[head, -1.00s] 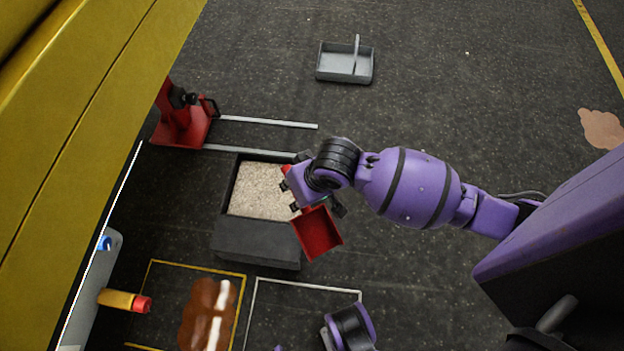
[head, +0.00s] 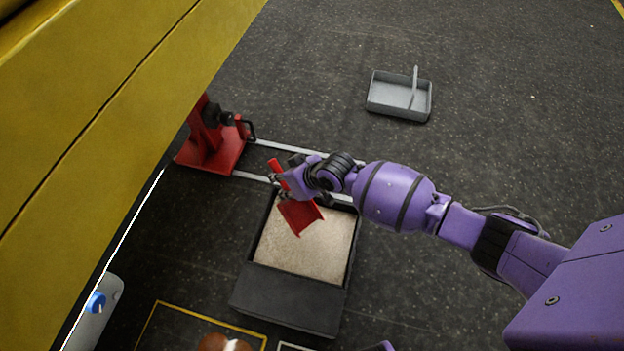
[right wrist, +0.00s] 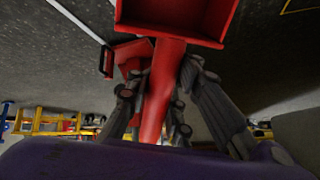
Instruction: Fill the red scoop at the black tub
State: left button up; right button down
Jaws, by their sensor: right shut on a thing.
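The red scoop (head: 300,215) hangs from my right gripper (head: 280,178) in the head view, over the far left part of the black tub (head: 292,298). The tub holds pale granular material (head: 318,243). The scoop's pan is tilted and no material shows in it. My right gripper is shut on the scoop's handle; the handle also shows between the fingers in the right wrist view (right wrist: 160,95). Whether the pan touches the material I cannot tell. My left gripper is not in view; only a bit of purple shows at the bottom edge.
A red jack-like stand (head: 212,150) with pale rails (head: 290,150) lies just beyond the tub. A grey tray with a divider or handle (head: 398,97) stands at the back. A yellow beam (head: 110,110) fills the left side. Floor to the right is clear.

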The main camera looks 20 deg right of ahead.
jog(key=shift+r, duration=0.25)
jog(key=shift+f+b, duration=0.65)
jog(key=shift+f, duration=0.25)
pick_arm(q)
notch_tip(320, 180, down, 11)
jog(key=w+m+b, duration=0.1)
jog(key=b, duration=1)
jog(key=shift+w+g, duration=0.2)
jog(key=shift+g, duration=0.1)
pick_arm(e)
notch_tip(320, 180, down, 15)
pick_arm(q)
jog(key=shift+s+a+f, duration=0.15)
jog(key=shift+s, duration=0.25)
pick_arm(e)
jog(key=shift+s+f, duration=0.1)
jog(key=shift+f, duration=0.05)
